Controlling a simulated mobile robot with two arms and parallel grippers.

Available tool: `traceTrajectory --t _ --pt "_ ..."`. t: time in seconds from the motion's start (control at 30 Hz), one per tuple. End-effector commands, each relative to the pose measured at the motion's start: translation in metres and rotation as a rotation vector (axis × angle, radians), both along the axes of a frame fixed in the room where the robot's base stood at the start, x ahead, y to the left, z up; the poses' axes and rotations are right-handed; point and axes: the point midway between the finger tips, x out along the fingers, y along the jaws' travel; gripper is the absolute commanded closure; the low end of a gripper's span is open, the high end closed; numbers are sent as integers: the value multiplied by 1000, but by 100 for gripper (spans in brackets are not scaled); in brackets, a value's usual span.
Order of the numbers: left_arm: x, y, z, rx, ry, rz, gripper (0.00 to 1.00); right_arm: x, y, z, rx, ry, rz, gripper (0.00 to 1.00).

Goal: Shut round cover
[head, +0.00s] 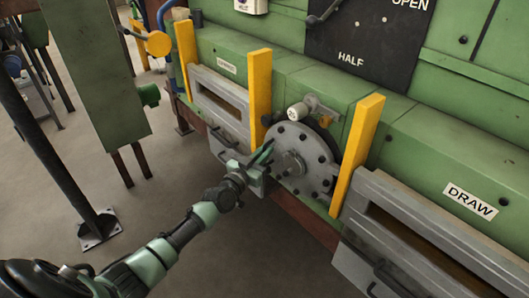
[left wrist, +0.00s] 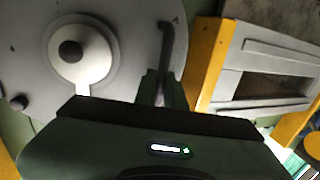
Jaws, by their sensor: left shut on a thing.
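The round cover (head: 318,178) is a grey disc with dark bolts near its rim and a raised hub in the middle. It stands upright at the green furnace front between two yellow posts. A dark band shows behind its upper right edge; I cannot tell how wide the gap is. My left gripper (head: 264,160) is at the cover's left side. In the left wrist view, its fingers (left wrist: 161,88) are shut on a dark bent handle (left wrist: 166,42) that stands on the cover's face (left wrist: 125,25). The right gripper is not in view.
Yellow posts stand left (head: 259,85) and right (head: 357,155) of the cover. A grey hatch (head: 216,90) lies to the left, and another one marked DRAW lies lower right. A small valve-like fitting (head: 296,112) sits above the cover.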

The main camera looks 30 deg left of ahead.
Motion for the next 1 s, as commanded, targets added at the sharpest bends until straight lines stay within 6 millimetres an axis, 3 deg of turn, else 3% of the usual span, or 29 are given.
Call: traceTrajectory --t 1.0 --pt "2 0 -1 1 -3 -4 100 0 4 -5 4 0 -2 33"
